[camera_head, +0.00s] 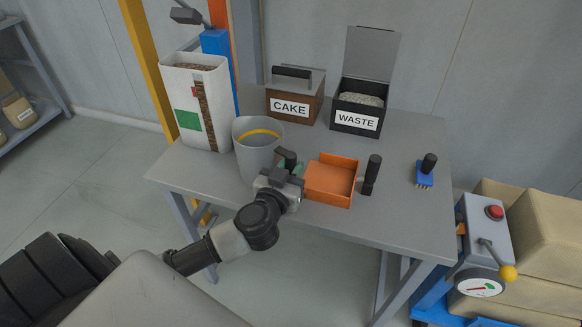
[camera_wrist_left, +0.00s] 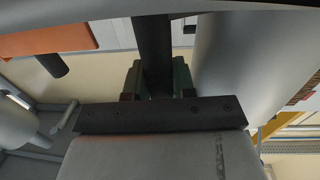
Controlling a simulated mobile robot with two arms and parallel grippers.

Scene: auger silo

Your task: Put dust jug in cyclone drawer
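The dust jug seems to be the grey round vessel (camera_head: 256,158) with a yellow band, upright at the table's front left. Its grey side also fills the right of the left wrist view (camera_wrist_left: 235,60). My left gripper (camera_head: 289,169) is at its right side. In the left wrist view, a dark upright handle (camera_wrist_left: 154,45) stands between the gripper's two fingers (camera_wrist_left: 157,82), which appear to press on both its sides. An open orange drawer-like box (camera_head: 330,183), apparently empty, sits right of the gripper; a black handle (camera_head: 372,175) stands at its right. My right gripper is out of view.
A tall white container (camera_head: 185,105) of brown grain stands behind the jug. A CAKE box (camera_head: 294,98) and an open WASTE box (camera_head: 358,110) stand at the back. A blue brush (camera_head: 425,176) lies at the right. The table (camera_head: 405,215) is clear at its front right.

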